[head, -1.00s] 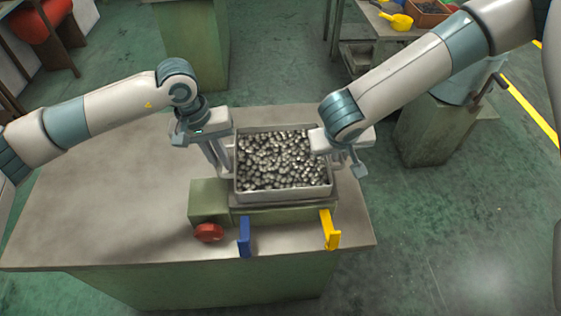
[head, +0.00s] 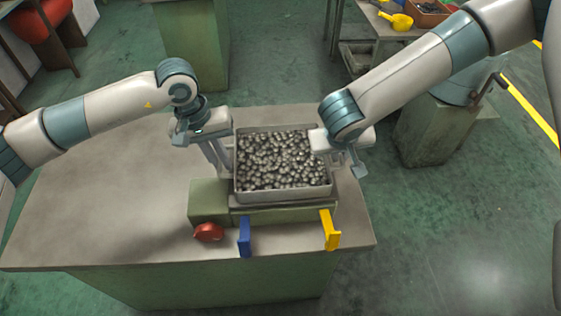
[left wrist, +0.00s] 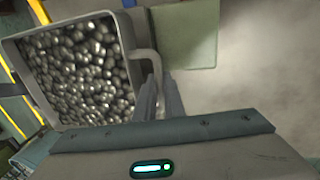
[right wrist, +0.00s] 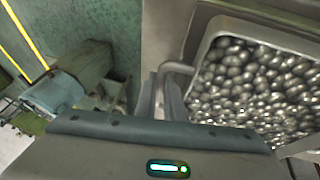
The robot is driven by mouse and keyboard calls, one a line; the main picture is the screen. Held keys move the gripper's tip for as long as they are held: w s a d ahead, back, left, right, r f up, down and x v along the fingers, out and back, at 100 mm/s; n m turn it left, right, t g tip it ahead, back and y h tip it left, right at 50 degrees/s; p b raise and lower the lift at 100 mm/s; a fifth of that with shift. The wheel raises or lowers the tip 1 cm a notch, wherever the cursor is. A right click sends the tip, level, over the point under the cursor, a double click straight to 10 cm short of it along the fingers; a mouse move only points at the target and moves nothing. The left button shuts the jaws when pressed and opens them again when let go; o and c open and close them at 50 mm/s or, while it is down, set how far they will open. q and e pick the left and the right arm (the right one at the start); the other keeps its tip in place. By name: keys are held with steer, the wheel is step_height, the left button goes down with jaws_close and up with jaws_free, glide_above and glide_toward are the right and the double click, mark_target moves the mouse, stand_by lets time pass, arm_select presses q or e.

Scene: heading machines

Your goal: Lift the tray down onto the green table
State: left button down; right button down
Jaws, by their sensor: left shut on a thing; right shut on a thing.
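The tray (head: 284,195) is a grey metal tray full of shiny rounded metal pieces. In the head view it is level, over a green machine block (head: 208,200) on the table; whether it touches the block I cannot tell. My left gripper (head: 226,164) is shut on the handle at the tray's left side, and that handle shows in the left wrist view (left wrist: 146,62). My right gripper (head: 337,160) is shut on the opposite handle, seen in the right wrist view (right wrist: 176,68). The green table (head: 110,210) has a grey-brown top and green sides.
A red knob (head: 208,232), a blue bracket (head: 244,237) and a yellow bracket (head: 329,230) stick out at the block's front. The tabletop left of the block is clear. A bench with a yellow scoop (head: 401,21) stands at the back right.

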arm_select(q)
steer(key=shift+w+a+r, duration=0.1)
steer(key=shift+w+r, duration=0.05)
steer(key=shift+r, duration=0.1)
arm_select(e)
steer(key=shift+w+d+r, duration=0.1)
steer(key=shift+w+r, duration=0.05)
steer(key=shift+r, duration=0.1)
